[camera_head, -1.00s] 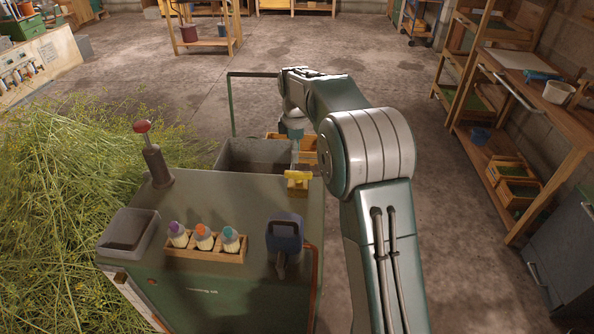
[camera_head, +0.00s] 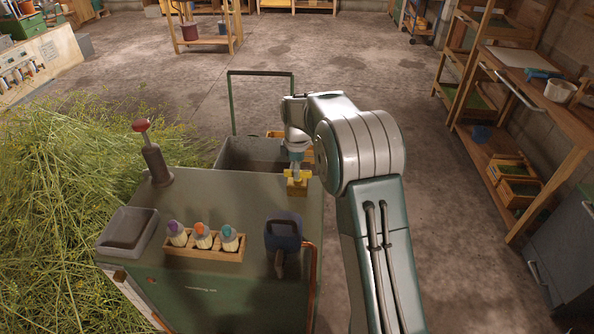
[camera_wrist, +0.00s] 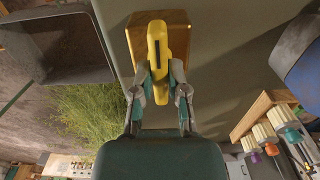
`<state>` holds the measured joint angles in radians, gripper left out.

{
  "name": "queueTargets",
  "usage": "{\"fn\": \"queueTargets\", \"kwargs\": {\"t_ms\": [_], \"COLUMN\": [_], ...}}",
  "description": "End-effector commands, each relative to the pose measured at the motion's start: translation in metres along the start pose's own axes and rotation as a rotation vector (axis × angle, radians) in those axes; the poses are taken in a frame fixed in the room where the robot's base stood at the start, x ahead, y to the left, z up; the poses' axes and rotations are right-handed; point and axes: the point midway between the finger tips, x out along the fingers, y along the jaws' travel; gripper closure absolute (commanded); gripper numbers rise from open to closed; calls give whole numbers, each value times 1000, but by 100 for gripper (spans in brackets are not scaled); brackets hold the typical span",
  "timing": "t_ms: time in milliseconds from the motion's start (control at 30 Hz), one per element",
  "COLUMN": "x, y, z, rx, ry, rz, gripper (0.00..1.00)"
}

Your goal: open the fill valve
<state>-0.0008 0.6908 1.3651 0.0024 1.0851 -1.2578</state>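The fill valve appears to be the yellow handle (camera_head: 297,175) on a brass-coloured block (camera_head: 297,189), at the far right corner of the green machine's top. My gripper (camera_head: 296,170) is over it, pointing down. In the wrist view, the yellow handle (camera_wrist: 158,45) has a dark slot and lies across the brass block (camera_wrist: 122,42). The two fingers of my gripper (camera_wrist: 159,72) are spread, one on each side of the handle's near end. Whether they touch it is hard to tell.
On the machine top stand a red-knobbed lever (camera_head: 152,155), a grey tray (camera_head: 127,232), a wooden rack (camera_head: 206,250) of bottles and a dark blue jug (camera_head: 283,232). A grey bin (camera_head: 240,153) is behind the machine. Cut herbs (camera_head: 70,190) are heaped on the left.

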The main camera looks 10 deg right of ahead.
Motion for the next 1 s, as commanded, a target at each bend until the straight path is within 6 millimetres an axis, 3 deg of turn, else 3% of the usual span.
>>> {"fn": "queueTargets", "kwargs": {"t_ms": [467,1000], "x": [1,1], "y": [1,1], "z": [3,4], "rx": [73,526], "ry": [-4,-4], "rz": [1,0], "gripper": [100,100]}}
